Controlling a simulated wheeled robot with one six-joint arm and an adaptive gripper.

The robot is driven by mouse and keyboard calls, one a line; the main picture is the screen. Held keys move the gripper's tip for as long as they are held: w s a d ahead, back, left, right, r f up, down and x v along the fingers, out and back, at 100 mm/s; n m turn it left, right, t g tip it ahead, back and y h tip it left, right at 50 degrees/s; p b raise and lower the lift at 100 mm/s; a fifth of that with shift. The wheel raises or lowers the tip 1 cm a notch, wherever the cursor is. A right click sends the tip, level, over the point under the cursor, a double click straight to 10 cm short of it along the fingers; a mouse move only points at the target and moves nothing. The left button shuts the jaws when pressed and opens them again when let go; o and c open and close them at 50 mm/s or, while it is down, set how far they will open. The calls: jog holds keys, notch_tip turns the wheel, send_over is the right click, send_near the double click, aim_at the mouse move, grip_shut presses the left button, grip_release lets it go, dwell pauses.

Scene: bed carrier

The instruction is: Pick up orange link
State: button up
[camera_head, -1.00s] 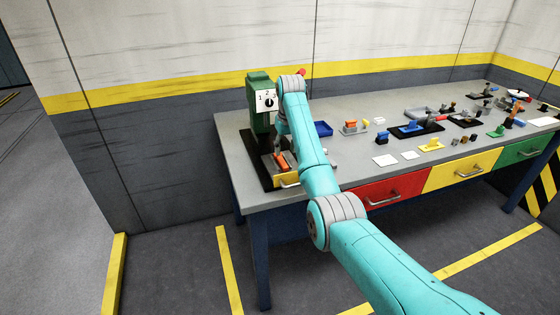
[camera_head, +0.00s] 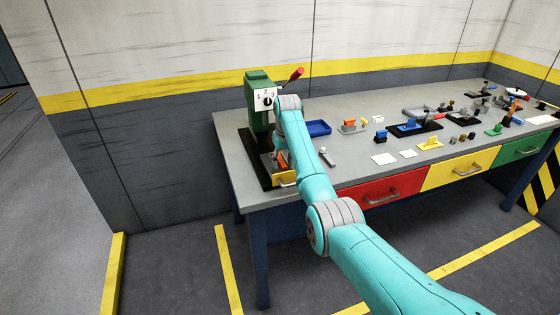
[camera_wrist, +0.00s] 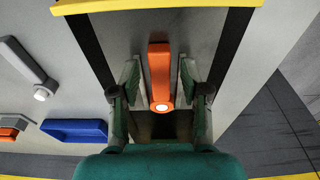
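My gripper (camera_wrist: 160,83) is open, with one finger on each side of the link and a visible gap on both sides. In the head view only a small orange part of the link (camera_head: 283,160) shows beside my arm. My arm hides most of the gripper there.
The green machine (camera_head: 258,88) with a numbered dial and red-tipped lever (camera_head: 296,73) stands close behind. A grey link (camera_head: 326,156) and a blue tray (camera_head: 318,128) lie to the right. Several other parts cover the right of the grey table (camera_head: 228,148).

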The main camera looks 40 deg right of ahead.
aim_at(283, 163)
grip_shut()
jog(key=shift+r, duration=0.1)
notch_tip(283, 163, up, 9)
dwell(1.8)
